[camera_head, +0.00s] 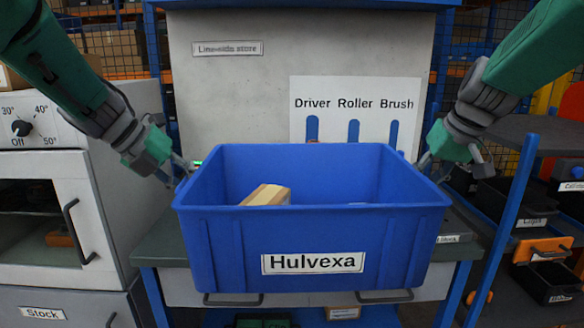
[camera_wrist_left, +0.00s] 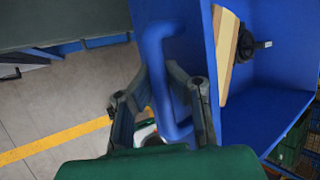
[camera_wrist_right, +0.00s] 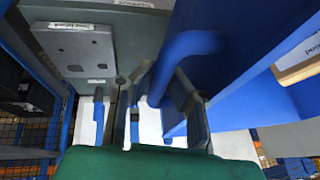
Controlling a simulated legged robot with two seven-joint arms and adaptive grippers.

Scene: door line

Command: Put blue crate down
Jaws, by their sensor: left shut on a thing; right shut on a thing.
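The blue crate (camera_head: 312,235), labelled "Hulvexa", is level and upright in the middle of the head view. A tan box (camera_head: 266,195) lies inside it; the left wrist view also shows a small dark item (camera_wrist_left: 248,42) there. My left gripper (camera_head: 180,172) is shut on the crate's left side handle (camera_wrist_left: 158,75). My right gripper (camera_head: 428,163) is shut on its right side handle (camera_wrist_right: 182,48). The grey workbench (camera_head: 160,246) shows on both sides behind the crate. The crate hides most of its top, and I cannot tell whether they touch.
A tool panel (camera_head: 350,110) reading "Driver Roller Brush" stands behind the crate. A white oven-like cabinet (camera_head: 45,165) is at left. A blue-framed shelf rack (camera_head: 515,200) with dark bins stands close at right. Floor with a yellow line (camera_wrist_left: 55,142) shows in the left wrist view.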

